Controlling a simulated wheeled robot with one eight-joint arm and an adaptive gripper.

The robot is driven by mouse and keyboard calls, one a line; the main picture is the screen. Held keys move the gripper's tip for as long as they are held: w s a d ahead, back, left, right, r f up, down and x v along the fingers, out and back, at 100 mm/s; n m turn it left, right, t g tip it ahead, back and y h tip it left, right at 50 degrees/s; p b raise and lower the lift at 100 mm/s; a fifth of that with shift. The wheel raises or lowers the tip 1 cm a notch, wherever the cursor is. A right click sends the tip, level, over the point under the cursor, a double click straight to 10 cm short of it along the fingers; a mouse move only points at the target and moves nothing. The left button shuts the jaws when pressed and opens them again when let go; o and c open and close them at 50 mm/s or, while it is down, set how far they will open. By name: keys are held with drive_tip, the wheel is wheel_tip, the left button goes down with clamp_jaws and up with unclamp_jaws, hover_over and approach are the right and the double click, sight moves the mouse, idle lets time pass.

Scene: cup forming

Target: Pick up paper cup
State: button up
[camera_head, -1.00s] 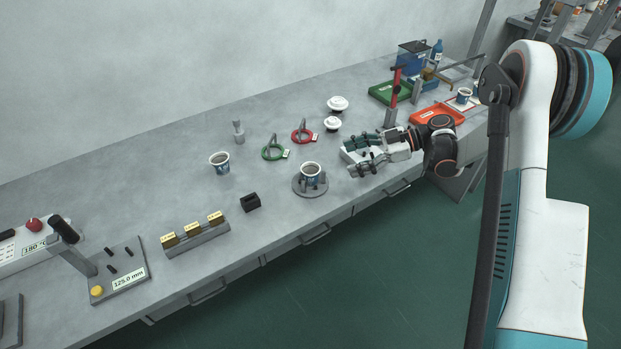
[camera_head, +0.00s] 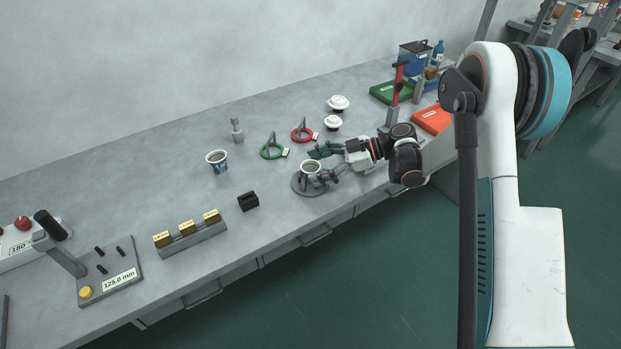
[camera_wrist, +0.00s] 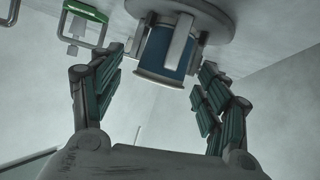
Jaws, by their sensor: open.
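A paper cup (camera_head: 310,167) with a white rim stands upright on a round grey stand (camera_head: 312,189) near the table's front edge. In the wrist view the cup (camera_wrist: 183,52), blue with a pale rim, shows between the fingers, with a grey upright strip in front of it. My gripper (camera_head: 326,163) is open, its fingers on either side of the cup. In the wrist view a gap shows between the cup and each finger of my gripper (camera_wrist: 165,88). A second paper cup (camera_head: 217,160) stands farther left on the table.
A green ring fixture (camera_head: 271,152) and a red ring fixture (camera_head: 302,135) stand behind the cup, with white lids (camera_head: 333,123) beyond. A black block (camera_head: 248,202) and a rack of brass blocks (camera_head: 190,235) are to the left.

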drive_tip(key=shift+c, duration=0.5)
drive_tip(key=c, duration=0.7)
drive_tip(key=shift+c, duration=0.2)
drive_tip(key=shift+r, duration=0.15)
